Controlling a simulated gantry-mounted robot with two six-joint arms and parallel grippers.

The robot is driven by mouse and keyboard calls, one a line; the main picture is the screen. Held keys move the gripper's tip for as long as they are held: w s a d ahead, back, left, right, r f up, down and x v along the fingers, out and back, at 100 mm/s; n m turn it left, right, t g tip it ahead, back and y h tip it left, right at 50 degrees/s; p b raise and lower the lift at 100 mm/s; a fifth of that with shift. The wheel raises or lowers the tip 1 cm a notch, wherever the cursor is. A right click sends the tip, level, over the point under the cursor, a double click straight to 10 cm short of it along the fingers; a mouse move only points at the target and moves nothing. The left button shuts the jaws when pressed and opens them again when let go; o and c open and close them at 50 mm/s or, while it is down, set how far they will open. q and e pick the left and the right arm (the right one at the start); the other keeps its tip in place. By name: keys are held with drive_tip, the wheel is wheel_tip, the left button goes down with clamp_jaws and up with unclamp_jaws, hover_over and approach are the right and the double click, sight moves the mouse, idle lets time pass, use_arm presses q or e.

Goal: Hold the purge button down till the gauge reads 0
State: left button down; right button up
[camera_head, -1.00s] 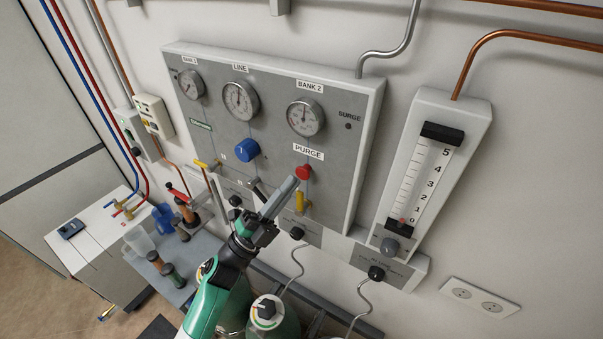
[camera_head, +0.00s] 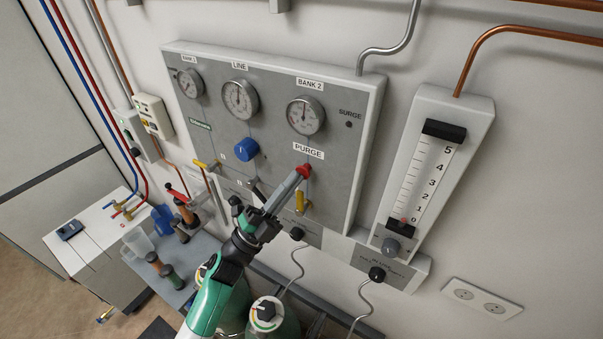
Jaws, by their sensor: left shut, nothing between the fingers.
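The red purge button (camera_head: 306,169) sits on the grey panel just below the PURGE label (camera_head: 308,151). My left gripper (camera_head: 298,175) is shut and empty, its fingertips at the lower left of the button. They look to be touching it or very close; I cannot tell whether it is pressed in. Three round gauges are on the panel: BANK 1 (camera_head: 190,83), LINE (camera_head: 240,99) and BANK 2 (camera_head: 305,115). Their needles are too small to read surely. The flow tube (camera_head: 423,185) at the right has a red float near its 0 mark. My right gripper is not in view.
A blue knob (camera_head: 246,150) and a yellow lever (camera_head: 301,201) are on the panel near my left gripper. Gas cylinders (camera_head: 275,318) stand below. A grey bench (camera_head: 205,262) with several bottles is at the lower left. The wall right of the flow tube is mostly clear.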

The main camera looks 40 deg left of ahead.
use_arm(q)
drive_tip(key=shift+w, duration=0.4)
idle(1.4)
drive_tip(key=shift+s, duration=0.1)
idle(2.1)
drive_tip(key=shift+s+d+p, duration=0.15)
drive_tip(key=shift+s+p, duration=0.2)
drive_tip(key=shift+s, duration=0.55)
drive_tip(key=s, duration=0.1)
drive_tip(key=s+p, duration=0.1)
drive_tip(key=s, duration=0.1)
drive_tip(key=s+d+p, duration=0.1)
drive_tip(key=s, duration=0.1)
idle(0.4)
